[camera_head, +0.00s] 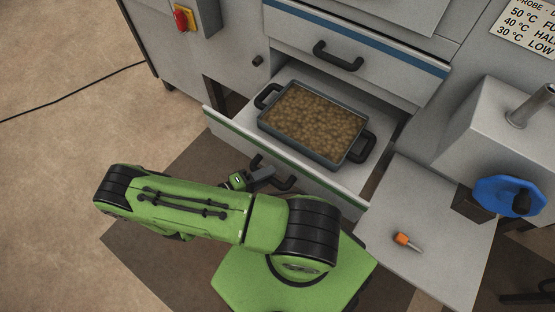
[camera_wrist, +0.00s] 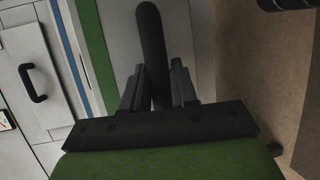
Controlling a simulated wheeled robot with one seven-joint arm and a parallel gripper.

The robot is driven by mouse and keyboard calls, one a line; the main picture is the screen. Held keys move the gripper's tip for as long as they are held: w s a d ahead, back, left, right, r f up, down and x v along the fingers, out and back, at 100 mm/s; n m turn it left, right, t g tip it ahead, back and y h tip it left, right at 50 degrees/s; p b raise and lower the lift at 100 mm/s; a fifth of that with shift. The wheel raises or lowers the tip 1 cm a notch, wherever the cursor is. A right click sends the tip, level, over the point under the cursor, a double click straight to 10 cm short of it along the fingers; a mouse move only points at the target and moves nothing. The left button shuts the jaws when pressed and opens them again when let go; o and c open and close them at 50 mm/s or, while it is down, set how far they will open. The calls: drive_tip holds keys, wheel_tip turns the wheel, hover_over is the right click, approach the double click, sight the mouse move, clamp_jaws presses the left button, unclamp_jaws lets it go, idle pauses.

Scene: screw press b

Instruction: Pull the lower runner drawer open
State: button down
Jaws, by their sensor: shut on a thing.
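The lower runner drawer (camera_head: 225,122), with a green stripe on its front, stands pulled out from the grey cabinet. A grey tray (camera_head: 312,153) with black handles, filled with brown pieces, sits in it. The drawer's black bar handle (camera_head: 286,183) is partly hidden by my arm. My gripper (camera_head: 266,173) is at the drawer front, shut on this handle. In the wrist view the handle (camera_wrist: 151,45) passes between the two fingers of my gripper (camera_wrist: 158,90), and the green stripe (camera_wrist: 97,55) is beside it.
Above is a shut drawer with a blue stripe and black handle (camera_head: 338,60). To the right, a grey surface (camera_head: 440,225) holds an orange-handled tool (camera_head: 403,239), near a blue knob (camera_head: 500,192). A red switch (camera_head: 183,18) is at upper left. The floor at left is mostly clear.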

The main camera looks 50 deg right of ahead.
drive_tip(key=shift+s+a, duration=0.2)
drive_tip(key=shift+a, duration=1.3)
drive_tip(key=c, duration=1)
unclamp_jaws()
drive_tip(key=shift+o, duration=0.2)
drive_tip(key=v, duration=1.5)
drive_tip(key=shift+a, duration=0.3)
drive_tip(key=shift+w+a+r, duration=0.1)
drive_tip(key=shift+w+r, duration=0.05)
